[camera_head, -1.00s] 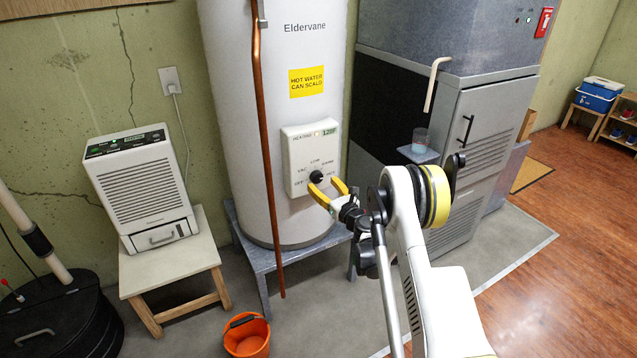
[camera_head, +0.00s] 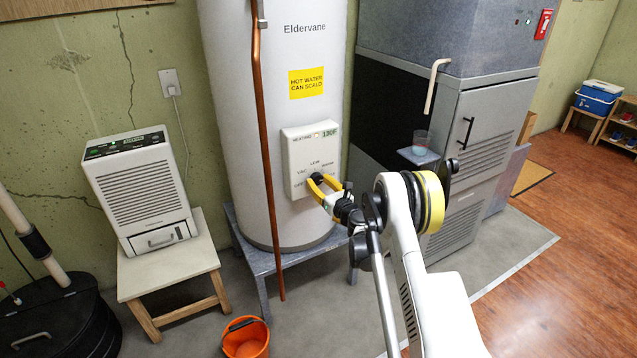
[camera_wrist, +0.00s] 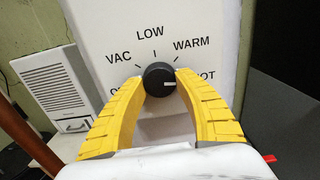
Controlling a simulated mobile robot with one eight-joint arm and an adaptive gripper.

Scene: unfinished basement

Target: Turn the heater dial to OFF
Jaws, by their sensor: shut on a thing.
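The heater's control panel (camera_head: 298,151) is on the front of the tall white water heater (camera_head: 232,110). Its display reads about 130F beside the word HEATING. The black dial (camera_wrist: 158,79) is in the middle of the panel in the wrist view, with a white pointer line aimed right, towards HOT. VAC, LOW and WARM are readable around it; OFF at the lower left and HOT at the right are partly covered by my fingers. My gripper (camera_head: 317,184) has its yellow fingers on either side of the dial, shut on it; it also shows in the wrist view (camera_wrist: 159,84).
A copper pipe (camera_head: 262,140) runs down the heater's front, left of the panel. A grey furnace cabinet (camera_head: 480,125) with a small shelf and glass (camera_head: 421,142) stands right. A dehumidifier (camera_head: 143,190) sits on a stool at left. An orange bucket (camera_head: 246,339) is on the floor.

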